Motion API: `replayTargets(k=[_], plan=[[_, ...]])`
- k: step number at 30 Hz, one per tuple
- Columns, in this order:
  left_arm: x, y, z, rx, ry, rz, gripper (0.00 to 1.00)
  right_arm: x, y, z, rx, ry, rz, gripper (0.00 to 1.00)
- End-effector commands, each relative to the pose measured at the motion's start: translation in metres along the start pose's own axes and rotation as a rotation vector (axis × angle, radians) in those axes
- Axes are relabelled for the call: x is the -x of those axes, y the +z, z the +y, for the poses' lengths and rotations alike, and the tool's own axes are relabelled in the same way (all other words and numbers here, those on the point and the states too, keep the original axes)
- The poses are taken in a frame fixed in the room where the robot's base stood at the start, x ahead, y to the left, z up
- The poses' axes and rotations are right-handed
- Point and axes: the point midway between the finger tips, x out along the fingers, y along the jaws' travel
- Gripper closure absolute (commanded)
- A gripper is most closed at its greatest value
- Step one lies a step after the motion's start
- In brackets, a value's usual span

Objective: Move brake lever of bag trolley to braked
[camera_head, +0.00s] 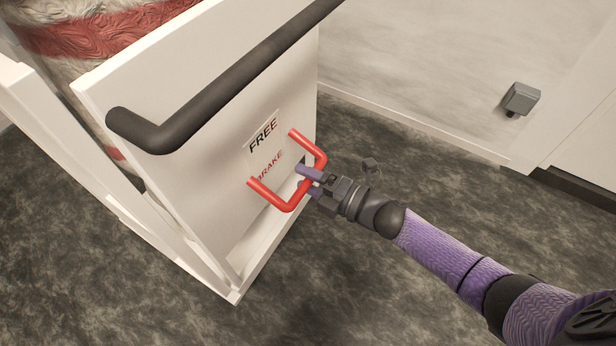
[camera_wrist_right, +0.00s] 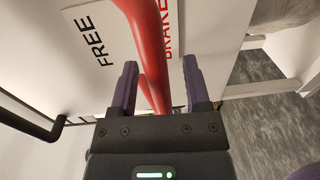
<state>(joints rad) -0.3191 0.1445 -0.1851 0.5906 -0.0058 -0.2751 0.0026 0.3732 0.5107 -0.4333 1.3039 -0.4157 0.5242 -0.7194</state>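The bag trolley's white end panel (camera_head: 200,110) carries a red U-shaped brake lever (camera_head: 270,197) that sticks out toward my right arm. A label on the panel (camera_head: 264,140) reads FREE above and BRAKE below. The lever stands around the level of the word BRAKE and partly covers it. My right gripper (camera_head: 308,182) is at the lever's outer bar. In the right wrist view the red bar (camera_wrist_right: 152,45) lies between the two fingers (camera_wrist_right: 160,85), with gaps visible at both sides, so the gripper is open around it. My left gripper is not in view.
A dark grey push bar (camera_head: 225,80) runs above the lever along the trolley. A striped red and white bag (camera_head: 95,35) sits in the trolley behind the panel. A grey box (camera_head: 520,99) is on the pale wall. The dark floor (camera_head: 400,260) around my right arm is clear.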

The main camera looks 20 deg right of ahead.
Motion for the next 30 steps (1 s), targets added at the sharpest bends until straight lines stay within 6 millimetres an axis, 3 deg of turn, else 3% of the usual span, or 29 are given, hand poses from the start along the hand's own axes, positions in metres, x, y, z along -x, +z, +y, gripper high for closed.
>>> replayTargets(k=[8, 15, 19, 30], plan=[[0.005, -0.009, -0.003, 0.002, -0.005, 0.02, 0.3, 0.01, 0.0, 0.003, 0.001, 0.001, -0.001, 0.39], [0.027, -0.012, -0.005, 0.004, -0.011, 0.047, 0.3, 0.07, 0.0, 0.005, 0.001, 0.0, -0.001, 0.39], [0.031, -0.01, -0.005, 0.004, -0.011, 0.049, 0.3, 0.091, 0.0, 0.003, 0.0, 0.0, 0.0, 0.39], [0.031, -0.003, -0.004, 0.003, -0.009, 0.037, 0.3, 0.099, 0.0, 0.0, 0.0, 0.001, 0.0, 0.39]])
